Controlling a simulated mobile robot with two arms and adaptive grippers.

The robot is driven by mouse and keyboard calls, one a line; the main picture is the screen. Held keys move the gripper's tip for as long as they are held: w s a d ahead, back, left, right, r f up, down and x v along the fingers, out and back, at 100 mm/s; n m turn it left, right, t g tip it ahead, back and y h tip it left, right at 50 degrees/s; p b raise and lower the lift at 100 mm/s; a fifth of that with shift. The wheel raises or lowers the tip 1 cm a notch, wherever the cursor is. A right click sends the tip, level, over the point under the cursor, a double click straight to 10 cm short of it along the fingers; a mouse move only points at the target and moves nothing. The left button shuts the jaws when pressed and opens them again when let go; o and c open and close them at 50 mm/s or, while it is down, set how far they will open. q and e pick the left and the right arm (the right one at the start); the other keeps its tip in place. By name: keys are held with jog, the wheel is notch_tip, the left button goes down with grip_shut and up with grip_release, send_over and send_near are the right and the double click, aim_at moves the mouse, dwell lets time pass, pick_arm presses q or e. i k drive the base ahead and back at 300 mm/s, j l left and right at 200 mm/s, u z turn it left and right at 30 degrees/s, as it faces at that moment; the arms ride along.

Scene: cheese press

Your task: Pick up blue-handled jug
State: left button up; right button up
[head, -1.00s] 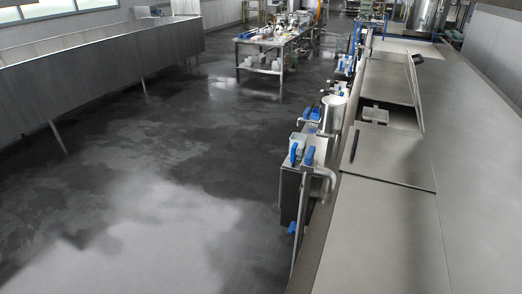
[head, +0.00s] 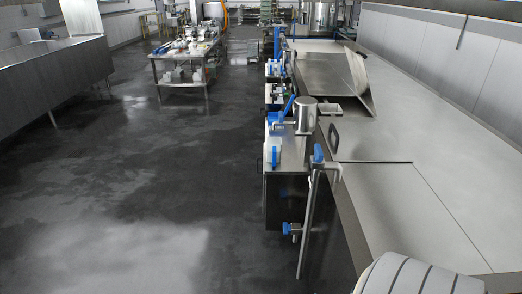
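A small pale container with blue on its side (head: 273,150), which looks like the blue-handled jug, stands on a ledge at the left side of the long metal machine. It is small in the picture, and its handle's shape is hard to make out. A shiny metal cylinder (head: 306,115) stands just behind and right of it, with a slanted blue lever (head: 289,108) at its left. Neither of my grippers is in view. A pale rounded part with dark stripes, apparently my own arm, shows at the bottom right.
The long metal machine (head: 440,150) fills the right side. A pipe with a blue handle (head: 318,153) rises in front of the ledge. A cluttered steel table (head: 155,68) and a large metal vat (head: 60,75) stand left. The dark floor (head: 150,190) between is clear.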

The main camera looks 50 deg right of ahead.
aim_at(274, 153)
jog(key=i+j+z, duration=0.1)
jog(key=i+z, duration=0.25)
jog(key=i, duration=0.15)
jog(key=i+j+z, duration=0.25)
jog(key=i+z, duration=0.5)
jog(key=z, duration=0.15)
jog(key=i+j+z, duration=0.1)
jog(key=i+z, duration=0.2)
jog(key=z, duration=0.15)
jog(key=i+j+z, duration=0.25)
jog(key=z, duration=0.25)
jog(key=i+j+z, duration=0.3)
jog(key=z, duration=0.2)
